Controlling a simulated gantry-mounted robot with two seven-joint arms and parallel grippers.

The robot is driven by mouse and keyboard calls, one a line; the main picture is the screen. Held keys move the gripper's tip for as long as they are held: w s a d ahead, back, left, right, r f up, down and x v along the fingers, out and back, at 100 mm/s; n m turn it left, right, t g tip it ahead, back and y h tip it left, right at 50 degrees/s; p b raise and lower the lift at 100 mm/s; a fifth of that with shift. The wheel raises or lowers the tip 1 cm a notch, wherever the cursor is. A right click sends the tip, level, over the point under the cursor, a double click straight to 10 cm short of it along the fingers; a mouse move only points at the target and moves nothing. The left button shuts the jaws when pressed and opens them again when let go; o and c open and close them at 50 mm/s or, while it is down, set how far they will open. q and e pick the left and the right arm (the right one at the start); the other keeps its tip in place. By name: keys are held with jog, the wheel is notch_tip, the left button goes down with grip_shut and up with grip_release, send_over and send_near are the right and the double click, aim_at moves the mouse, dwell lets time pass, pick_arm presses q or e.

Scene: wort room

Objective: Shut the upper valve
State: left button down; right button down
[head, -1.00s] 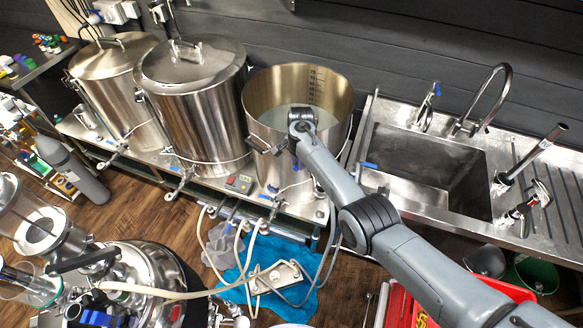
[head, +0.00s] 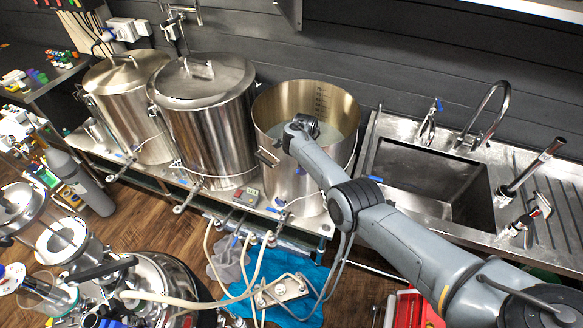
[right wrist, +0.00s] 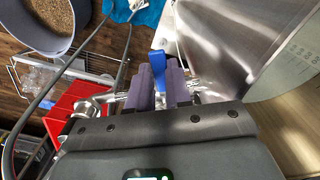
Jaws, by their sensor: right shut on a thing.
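The valve's blue lever (right wrist: 159,70) stands between the two purple-padded fingers of my right gripper (right wrist: 160,84) in the right wrist view. The fingers are shut on it. Steel valve fittings (right wrist: 195,84) show beside the fingers, near the kettle wall (right wrist: 215,40). In the head view, my right arm reaches to the front of the open kettle (head: 338,98), and its fingers are hidden by the arm. My left gripper is out of view.
Two lidded kettles (head: 205,125) stand left of the open one. A steel sink (head: 435,180) is on the right. Pale hoses (head: 258,262) hang below, over a blue cloth (head: 308,285). A red crate (right wrist: 65,112) and a grain tub (right wrist: 73,40) show in the wrist view.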

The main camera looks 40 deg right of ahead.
dwell(0.4)
jog(key=c, duration=1)
grip_release()
jog(key=shift+c, duration=0.2)
jog(key=shift+r, duration=0.55)
notch_tip(320, 180, up, 10)
jog(key=p, duration=0.2)
jog(key=shift+f, duration=0.15)
